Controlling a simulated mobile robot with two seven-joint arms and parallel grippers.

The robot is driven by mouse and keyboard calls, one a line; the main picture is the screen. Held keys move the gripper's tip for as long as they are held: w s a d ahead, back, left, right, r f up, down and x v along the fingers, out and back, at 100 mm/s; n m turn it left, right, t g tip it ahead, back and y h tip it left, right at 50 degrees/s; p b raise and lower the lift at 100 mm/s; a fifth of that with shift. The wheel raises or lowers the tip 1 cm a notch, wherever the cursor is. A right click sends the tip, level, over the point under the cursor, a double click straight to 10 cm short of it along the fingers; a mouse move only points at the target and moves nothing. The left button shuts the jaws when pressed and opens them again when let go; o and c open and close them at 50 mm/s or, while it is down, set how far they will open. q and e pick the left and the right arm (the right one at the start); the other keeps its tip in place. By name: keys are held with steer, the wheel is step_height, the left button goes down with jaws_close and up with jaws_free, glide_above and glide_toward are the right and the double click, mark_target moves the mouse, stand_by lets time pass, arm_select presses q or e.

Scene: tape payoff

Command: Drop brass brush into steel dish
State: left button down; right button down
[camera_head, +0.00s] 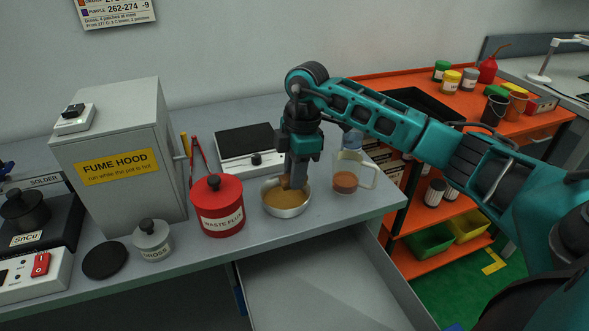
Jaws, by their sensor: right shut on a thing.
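The steel dish (287,214) stands on the grey bench, between the red waste flux tin and a clear beaker. Its inside looks tan. My right gripper (294,180) points straight down over the back of the dish. It is shut on a small brownish thing (285,183), which I take to be the brass brush. Most of the brush is hidden by the fingers, and I cannot tell whether it touches the dish. My left gripper is not in view.
The red waste flux tin (219,217) stands close left of the dish. The beaker (349,178) with brown contents stands close right. A hot plate or scale (247,163) is behind. An open drawer (325,285) juts out below the bench front.

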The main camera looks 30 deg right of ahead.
step_height(320, 180, down, 2)
steer(key=shift+f+b, duration=0.1)
steer(key=shift+b, duration=0.5)
steer(key=c, duration=0.8)
jaws_free()
steer(key=r, duration=0.4)
steer(key=d+r, duration=0.1)
steer(key=r, duration=0.3)
steer(key=r+p, duration=0.1)
steer(key=r, duration=0.4)
steer(key=shift+s+d, duration=0.2)
steer(key=shift+d, duration=0.1)
